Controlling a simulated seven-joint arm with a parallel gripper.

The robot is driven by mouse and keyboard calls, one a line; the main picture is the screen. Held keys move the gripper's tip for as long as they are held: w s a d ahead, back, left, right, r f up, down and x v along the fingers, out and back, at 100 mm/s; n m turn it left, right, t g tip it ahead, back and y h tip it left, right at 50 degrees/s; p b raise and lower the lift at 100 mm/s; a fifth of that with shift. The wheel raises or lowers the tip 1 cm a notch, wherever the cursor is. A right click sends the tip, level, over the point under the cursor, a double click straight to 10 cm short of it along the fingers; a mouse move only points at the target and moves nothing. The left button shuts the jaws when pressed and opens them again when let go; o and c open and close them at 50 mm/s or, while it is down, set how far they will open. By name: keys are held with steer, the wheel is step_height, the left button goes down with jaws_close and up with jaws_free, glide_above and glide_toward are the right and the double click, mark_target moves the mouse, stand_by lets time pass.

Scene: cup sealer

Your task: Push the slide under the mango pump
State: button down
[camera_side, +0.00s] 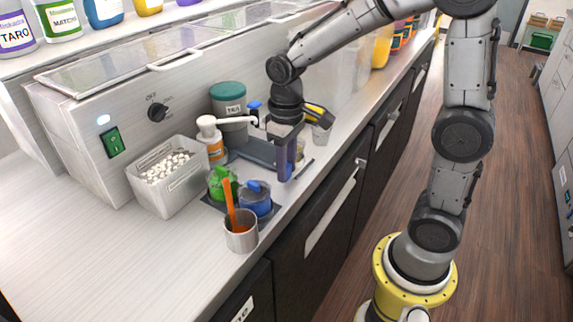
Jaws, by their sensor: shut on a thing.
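The mango pump (211,138) is a bottle with an orange band and a white top, standing beside the white bin on the counter. The slide (255,151) looks like a flat dark grey-blue plate on the counter, to the right of the bottle. My gripper (289,166) reaches down at the slide's right end, near the counter's front edge. It is shut on what appears to be the slide, though the contact is small and partly hidden by the dark blue fingers. A white spout reaches toward my gripper from the left.
The counter's left front is clear.

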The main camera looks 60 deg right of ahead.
stand_by(0.4)
steer(key=w, duration=0.9)
steer(key=shift+w+r, duration=0.15)
steer(key=shift+w, duration=0.15)
steer(key=c, duration=0.8)
jaws_free()
steer(key=shift+w, duration=0.1)
steer(key=shift+c, duration=0.2)
step_height(320, 180, up, 14)
